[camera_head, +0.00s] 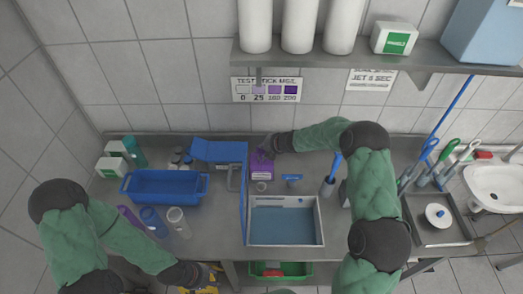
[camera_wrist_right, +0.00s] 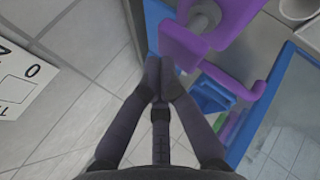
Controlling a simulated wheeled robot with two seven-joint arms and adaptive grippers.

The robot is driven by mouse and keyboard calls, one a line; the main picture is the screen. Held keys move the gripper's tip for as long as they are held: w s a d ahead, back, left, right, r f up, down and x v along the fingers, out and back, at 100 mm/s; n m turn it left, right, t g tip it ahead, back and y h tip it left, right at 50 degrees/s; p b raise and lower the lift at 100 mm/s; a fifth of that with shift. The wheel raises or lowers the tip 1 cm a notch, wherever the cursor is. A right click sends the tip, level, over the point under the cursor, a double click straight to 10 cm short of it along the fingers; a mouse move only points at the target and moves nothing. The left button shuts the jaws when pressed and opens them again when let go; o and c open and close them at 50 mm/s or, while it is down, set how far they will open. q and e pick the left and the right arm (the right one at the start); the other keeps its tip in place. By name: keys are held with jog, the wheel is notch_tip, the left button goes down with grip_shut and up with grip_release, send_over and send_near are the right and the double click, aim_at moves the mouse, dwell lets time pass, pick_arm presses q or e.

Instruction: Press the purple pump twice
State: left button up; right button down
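The purple pump (camera_head: 261,169) stands on the steel counter near the back wall, beside a blue panel. In the right wrist view the purple pump (camera_wrist_right: 235,82) fills the upper middle, with a grey round part at its top. My right gripper (camera_head: 267,152) is at the top of the pump in the head view. In the wrist view its fingertips (camera_wrist_right: 163,80) are together with nothing seen between them, right beside the purple part; I cannot tell if they touch. My left gripper (camera_head: 203,277) is low at the counter's front edge, away from the pump; its fingers are unclear.
A blue bin (camera_head: 165,187) and a blue upright panel (camera_head: 243,205) are left of the pump. A grey tray (camera_head: 285,221) with a blue inside lies in front of it. A wall shelf (camera_head: 350,61) with white rolls hangs above.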

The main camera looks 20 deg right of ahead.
aim_at(263, 151)
jog(key=shift+s+f+b, duration=0.15)
jog(key=shift+f+b, duration=0.65)
jog(key=shift+f, duration=0.25)
dwell(1.1)
jog(key=shift+r, duration=0.1)
jog(key=shift+r+p, duration=1.25)
jog(key=shift+p, duration=0.05)
jog(key=shift+r, duration=0.15)
notch_tip(263, 151, up, 5)
jog(key=p, duration=0.5)
dwell(1.4)
